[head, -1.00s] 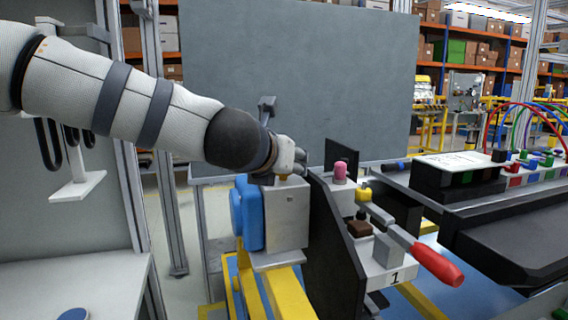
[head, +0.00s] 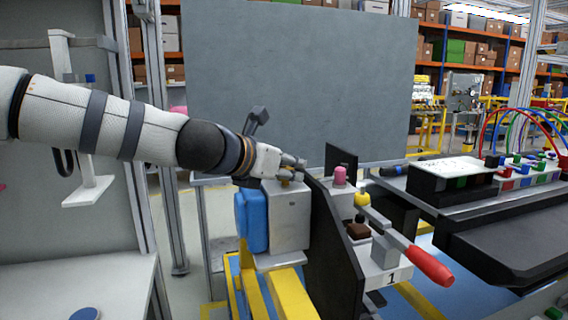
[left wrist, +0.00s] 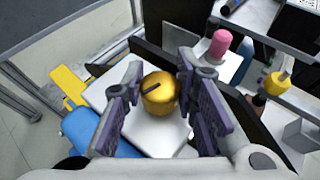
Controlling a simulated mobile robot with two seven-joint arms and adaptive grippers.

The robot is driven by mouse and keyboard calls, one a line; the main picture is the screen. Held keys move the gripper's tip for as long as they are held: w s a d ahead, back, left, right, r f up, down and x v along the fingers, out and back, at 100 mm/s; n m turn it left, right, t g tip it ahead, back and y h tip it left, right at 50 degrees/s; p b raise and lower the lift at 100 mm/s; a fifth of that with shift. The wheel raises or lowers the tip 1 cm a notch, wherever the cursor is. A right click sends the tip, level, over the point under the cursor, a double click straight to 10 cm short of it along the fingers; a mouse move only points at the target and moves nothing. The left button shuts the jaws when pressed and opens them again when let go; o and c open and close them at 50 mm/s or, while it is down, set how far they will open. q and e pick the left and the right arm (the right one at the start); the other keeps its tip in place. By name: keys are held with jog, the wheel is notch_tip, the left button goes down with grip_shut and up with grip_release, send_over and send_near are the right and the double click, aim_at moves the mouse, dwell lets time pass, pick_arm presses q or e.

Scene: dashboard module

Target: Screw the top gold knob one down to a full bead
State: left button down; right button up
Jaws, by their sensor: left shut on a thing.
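The top gold knob (left wrist: 160,94) is round with a dark line on its top. It sits above the pale block (head: 289,217) and shows only as a gold sliver in the head view (head: 285,183). My left gripper (head: 288,177) reaches it from the left. In the left wrist view my left gripper (left wrist: 153,98) has a finger on each side of the knob and is shut on it. The gap below the knob is hidden, so its height above the block cannot be told. My right gripper is not in view.
A black upright plate (head: 331,240) stands just right of the block, and a blue part (head: 252,220) is on its left. Beyond the plate are a pink knob (head: 340,175), a yellow knob (head: 362,199) and a red-handled lever (head: 428,265). A grey panel (head: 300,80) stands behind.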

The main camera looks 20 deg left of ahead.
pick_arm(q)
jog(key=shift+r+m+g+h+p, duration=0.15)
jog(key=shift+r+m+g+h, duration=0.05)
jog(key=shift+m+h, duration=0.3)
jog(key=shift+r+m+g+h+p, duration=0.15)
jog(key=shift+m+g+h, duration=0.05)
jog(key=shift+m+h, duration=0.25)
jog(key=shift+f+m+g+h, duration=0.15)
jog(key=shift+m+g+h, duration=0.15)
jog(key=shift+m+h, duration=0.15)
jog(key=shift+w+f+m+g+h, duration=0.15)
jog(key=shift+f+m+g+h, duration=0.15)
jog(key=shift+m+g+h, duration=0.5)
jog(key=shift+f+m+g+h+b, duration=0.25)
jog(key=shift+m+g+h+b, duration=0.15)
jog(key=shift+m+g+h, duration=0.35)
jog(key=shift+m+g+h+b, duration=0.55)
jog(key=shift+m+g, duration=0.1)
jog(key=shift+m, duration=0.3)
jog(key=shift+m+g+h+b, duration=0.5)
jog(key=shift+m+g, duration=0.3)
jog(key=shift+r+m+g+b, duration=0.25)
jog(key=shift+m+g+b, duration=0.05)
jog(key=shift+m+g, duration=0.1)
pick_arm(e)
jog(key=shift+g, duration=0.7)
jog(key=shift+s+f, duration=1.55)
pick_arm(q)
jog(key=shift+s+d, duration=0.1)
jog(key=shift+s, duration=0.1)
